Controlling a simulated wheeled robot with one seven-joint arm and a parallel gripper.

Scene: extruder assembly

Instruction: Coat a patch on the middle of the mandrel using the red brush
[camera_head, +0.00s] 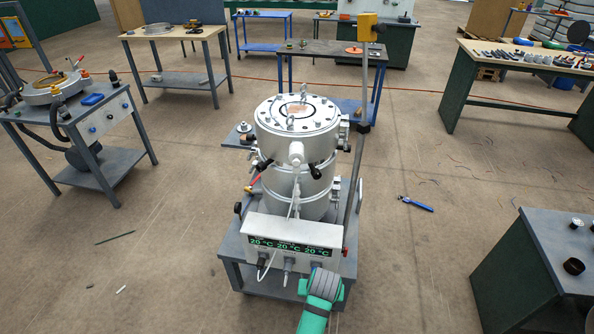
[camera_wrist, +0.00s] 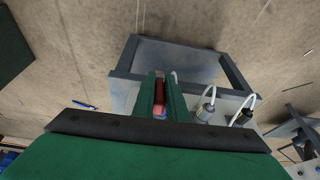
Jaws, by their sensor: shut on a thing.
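The silver cylindrical extruder head (camera_head: 297,165) stands upright on a grey cart. In its bolted top is a dark ring around a lighter round face with a brownish middle, which I take as the mandrel (camera_head: 299,108). My gripper (camera_wrist: 160,82) shows in the wrist view with its two green fingers shut on a red piece, the red brush (camera_wrist: 159,91). Only part of the brush shows; its bristles cannot be made out. In the head view my green and grey arm end is low, in front of the cart and well below the mandrel; the fingertips are hidden there.
A control box (camera_head: 291,246) with green temperature readouts sits on the cart front, with cables below. A tall pole with a yellow box (camera_head: 367,27) stands right of the extruder. Two eyebolts rise from the top plate. Floor on both sides is mostly clear.

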